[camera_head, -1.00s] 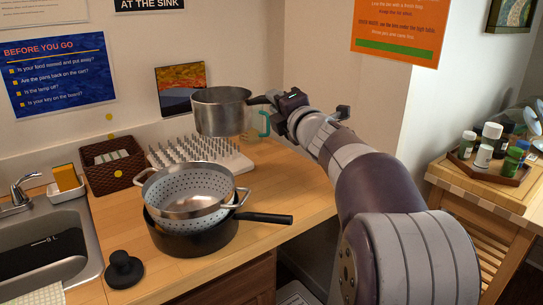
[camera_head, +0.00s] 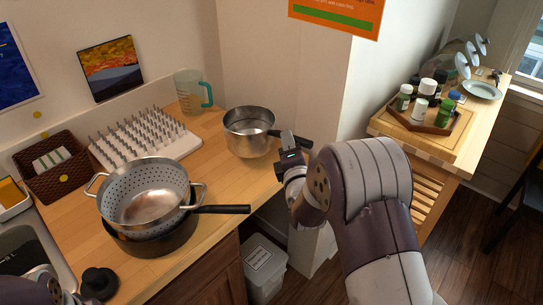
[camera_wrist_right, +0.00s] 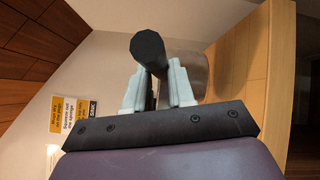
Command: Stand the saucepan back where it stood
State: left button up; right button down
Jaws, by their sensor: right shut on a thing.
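The steel saucepan (camera_head: 248,144) is upright at the right end of the wooden counter, by the wall corner. I cannot tell whether its base touches the wood or hangs just above it. My right gripper (camera_head: 291,146) is shut on its dark handle, to the right of the pan. In the right wrist view the dark handle (camera_wrist_right: 147,48) sticks up between the two pale fingers of the right gripper (camera_wrist_right: 159,88), with part of the grey pan body behind. My left gripper is out of view.
A measuring jug (camera_head: 188,92) stands behind the saucepan, left of it. A spiked drying rack (camera_head: 190,143) lies to its left. A colander (camera_head: 150,172) sits in a black pan (camera_head: 152,243), whose handle (camera_head: 222,209) points right below the saucepan. A bin (camera_head: 263,268) stands below the counter.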

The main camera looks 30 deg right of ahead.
aim_at(267, 137)
jog(key=w+f, duration=0.1)
jog(key=w+a+f, duration=0.1)
jog(key=f, duration=0.1)
jog(key=w+a+f, duration=0.1)
jog(key=f, duration=0.1)
jog(key=shift+w+f, duration=0.1)
jog(key=shift+f, duration=0.05)
jog(key=shift+w+f, duration=0.15)
jog(key=shift+f, duration=0.3)
